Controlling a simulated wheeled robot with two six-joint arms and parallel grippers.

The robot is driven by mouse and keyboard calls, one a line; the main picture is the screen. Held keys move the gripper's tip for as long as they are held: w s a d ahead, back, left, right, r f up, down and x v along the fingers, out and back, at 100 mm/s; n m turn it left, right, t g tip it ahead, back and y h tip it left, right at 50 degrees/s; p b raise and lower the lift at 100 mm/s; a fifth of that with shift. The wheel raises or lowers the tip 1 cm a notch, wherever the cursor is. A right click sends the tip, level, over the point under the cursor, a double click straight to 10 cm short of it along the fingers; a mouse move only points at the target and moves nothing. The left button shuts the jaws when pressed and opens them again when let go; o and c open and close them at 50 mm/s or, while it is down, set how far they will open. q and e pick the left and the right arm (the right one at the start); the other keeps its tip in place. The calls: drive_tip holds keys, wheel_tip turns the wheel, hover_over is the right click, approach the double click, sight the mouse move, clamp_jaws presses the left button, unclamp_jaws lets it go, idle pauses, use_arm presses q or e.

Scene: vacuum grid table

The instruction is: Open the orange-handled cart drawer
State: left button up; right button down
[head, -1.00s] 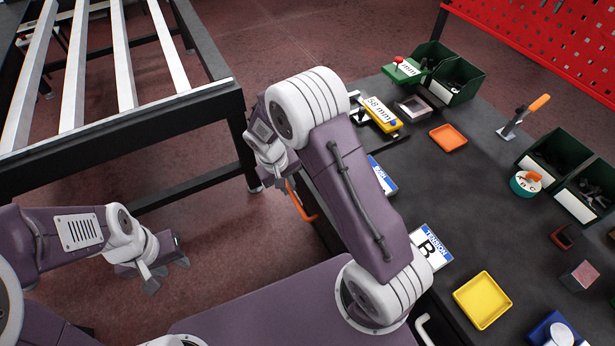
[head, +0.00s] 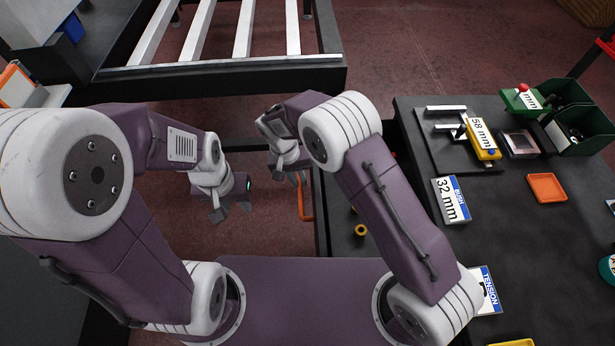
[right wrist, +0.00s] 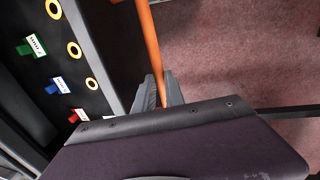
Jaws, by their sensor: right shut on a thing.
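The orange handle (head: 304,204) is a long bar on the front of the cart drawer (head: 338,232). The drawer stands pulled out from under the dark worktop, and its inside shows. My right gripper (head: 297,177) is shut on the handle; my arm and wrist partly hide it in the head view. In the right wrist view the orange handle (right wrist: 150,45) runs between the two fingers (right wrist: 163,92). The open drawer (right wrist: 105,45) lies to its left. My left gripper (head: 232,209) is open and empty, left of the handle over the floor.
The drawer holds yellow rings (right wrist: 74,48) and green, blue and red tags. The worktop (head: 490,220) carries a 32 mm sign (head: 451,200), a yellow 58 mm block (head: 483,138), an orange tray (head: 546,187) and green bins. A slatted frame (head: 220,75) stands behind.

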drive_tip(key=shift+a, duration=0.15)
drive_tip(key=c, duration=1.4)
unclamp_jaws()
wheel_tip(320, 180, up, 9)
drive_tip(key=a, duration=0.1)
drive_tip(key=shift+a, duration=0.35)
